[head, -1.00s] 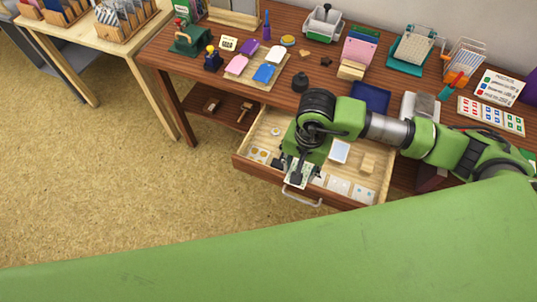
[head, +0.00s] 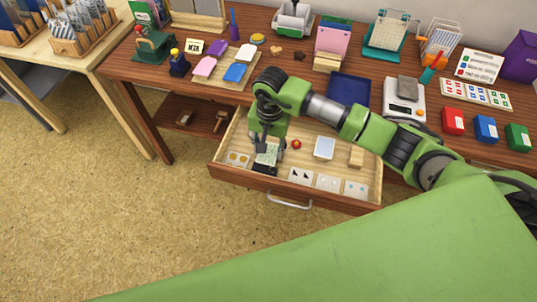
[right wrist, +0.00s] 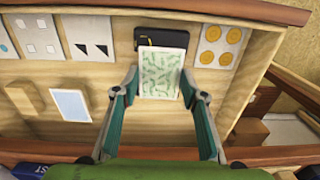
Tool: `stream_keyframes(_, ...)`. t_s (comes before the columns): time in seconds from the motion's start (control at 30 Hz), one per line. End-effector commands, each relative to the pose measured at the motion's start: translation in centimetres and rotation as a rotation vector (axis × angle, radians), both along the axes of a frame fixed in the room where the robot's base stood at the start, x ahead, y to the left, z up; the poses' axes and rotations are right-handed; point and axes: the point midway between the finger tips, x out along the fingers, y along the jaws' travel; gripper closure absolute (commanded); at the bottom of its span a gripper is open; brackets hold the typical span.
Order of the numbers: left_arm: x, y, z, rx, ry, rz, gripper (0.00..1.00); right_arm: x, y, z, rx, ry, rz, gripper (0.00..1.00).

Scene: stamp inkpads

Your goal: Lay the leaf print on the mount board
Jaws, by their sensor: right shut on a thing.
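The leaf print, a pale card with a green leaf pattern (right wrist: 162,76), is between the fingertips of my right gripper (right wrist: 160,90) in the right wrist view. The fingers are shut on its two side edges. In the head view the leaf print (head: 267,155) and my right gripper (head: 267,148) are at the left part of the open drawer (head: 240,177). A black flat thing (right wrist: 147,39) lies partly hidden behind the print. I cannot tell which thing is the mount board; a dark blue flat board or tray (head: 349,90) lies on the desk. My left gripper is not in view.
The drawer holds cards with shapes (head: 328,183), a pale blue-white pad (head: 325,148), a wooden block (head: 356,156) and a small red thing (head: 297,144). Red (head: 453,120), blue (head: 486,128) and green (head: 517,137) boxes stand on the desk at right. A scale (head: 405,100) stands beside the blue board.

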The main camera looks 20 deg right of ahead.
Motion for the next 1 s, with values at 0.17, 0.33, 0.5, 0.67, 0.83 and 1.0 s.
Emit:
stream_keyframes(0.17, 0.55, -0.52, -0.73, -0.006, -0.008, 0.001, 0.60, -0.06, 0.03, -1.80, 0.001, 0.001, 0.000, 0.69)
stream_keyframes(0.33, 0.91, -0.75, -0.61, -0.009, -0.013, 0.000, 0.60, -0.06, 0.01, -1.69, 0.000, 0.000, 0.000, 0.69)
stream_keyframes(0.5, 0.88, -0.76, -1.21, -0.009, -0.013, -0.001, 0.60, -0.05, -0.01, -2.19, 0.000, 0.000, 0.000, 0.69)
stream_keyframes(0.67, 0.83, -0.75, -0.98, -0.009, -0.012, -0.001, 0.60, -0.07, 0.01, -1.98, 0.000, 0.000, 0.000, 0.44)
stream_keyframes(0.83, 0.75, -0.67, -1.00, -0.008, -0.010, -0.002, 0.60, -0.08, 0.02, -1.99, 0.000, 0.000, 0.000, 0.44)
stream_keyframes(1.0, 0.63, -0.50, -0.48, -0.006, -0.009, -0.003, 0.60, -0.10, 0.04, -1.52, 0.001, 0.001, 0.000, 0.44)
